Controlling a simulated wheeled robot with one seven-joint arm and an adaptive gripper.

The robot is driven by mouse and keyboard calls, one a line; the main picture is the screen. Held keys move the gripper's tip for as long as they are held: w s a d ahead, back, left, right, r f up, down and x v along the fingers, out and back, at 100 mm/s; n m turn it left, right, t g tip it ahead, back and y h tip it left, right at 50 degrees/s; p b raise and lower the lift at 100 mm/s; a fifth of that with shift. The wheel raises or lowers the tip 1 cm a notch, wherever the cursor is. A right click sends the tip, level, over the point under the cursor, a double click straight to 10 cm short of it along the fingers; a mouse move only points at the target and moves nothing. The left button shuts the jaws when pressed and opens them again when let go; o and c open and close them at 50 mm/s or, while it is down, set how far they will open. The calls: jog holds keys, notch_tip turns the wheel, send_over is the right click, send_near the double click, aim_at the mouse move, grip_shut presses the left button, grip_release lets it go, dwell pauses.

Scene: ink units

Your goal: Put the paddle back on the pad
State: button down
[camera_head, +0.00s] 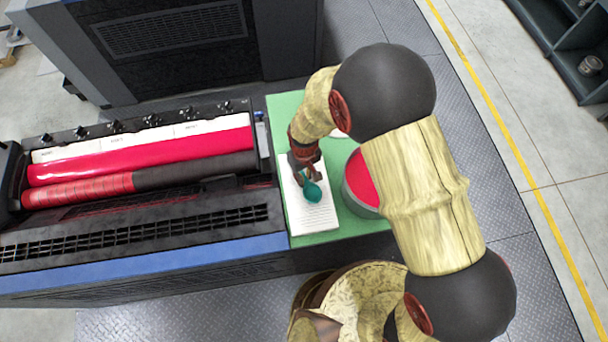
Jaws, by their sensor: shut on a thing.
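My gripper (308,174) is shut on the teal paddle (312,191). The paddle is low over the white pad (318,222), or touching it; from this angle I cannot tell which. The pad is a flat white sheet or stack with faint print, lying on the green top (283,110) beside the ink unit. My gripper hides the paddle's upper part, and my wrist covers part of the pad's far end.
A round can of red ink (358,183) stands just right of the pad, partly behind my arm. The ink unit with red rollers (150,155) is on the left. A dark shelf (570,50) is at the far right. Metal floor lies below.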

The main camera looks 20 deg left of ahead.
jog(key=c, duration=1.7)
grip_release()
notch_tip(320, 180, up, 12)
jog(key=shift+b, duration=0.75)
